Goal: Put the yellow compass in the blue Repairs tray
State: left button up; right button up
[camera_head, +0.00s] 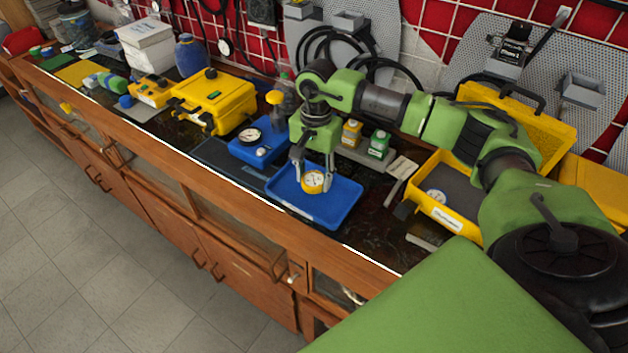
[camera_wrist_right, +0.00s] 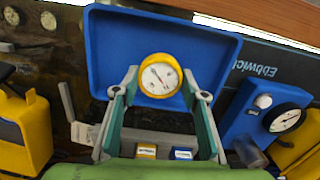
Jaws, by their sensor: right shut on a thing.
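The yellow compass (camera_head: 316,184), a round dial with a white face and yellow rim, is between the fingers of my right gripper (camera_head: 312,179). In the right wrist view the compass (camera_wrist_right: 159,75) faces the camera, with a finger on each side. My right gripper (camera_wrist_right: 160,92) is shut on it, pointing down over the blue tray (camera_head: 341,203). The tray also shows behind the compass in the wrist view (camera_wrist_right: 112,40). I cannot tell whether the compass touches the tray floor. My left gripper is not in view.
A blue device with a dial (camera_head: 243,152) stands left of the tray. An open yellow case (camera_head: 437,213) with a gauge inside is to the right. The counter's front edge runs close before the tray.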

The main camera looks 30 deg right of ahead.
aim_at(314, 178)
notch_tip(314, 178, down, 2)
jog(key=shift+f, duration=0.35)
jog(key=shift+f, duration=0.15)
jog(key=o, duration=1.1)
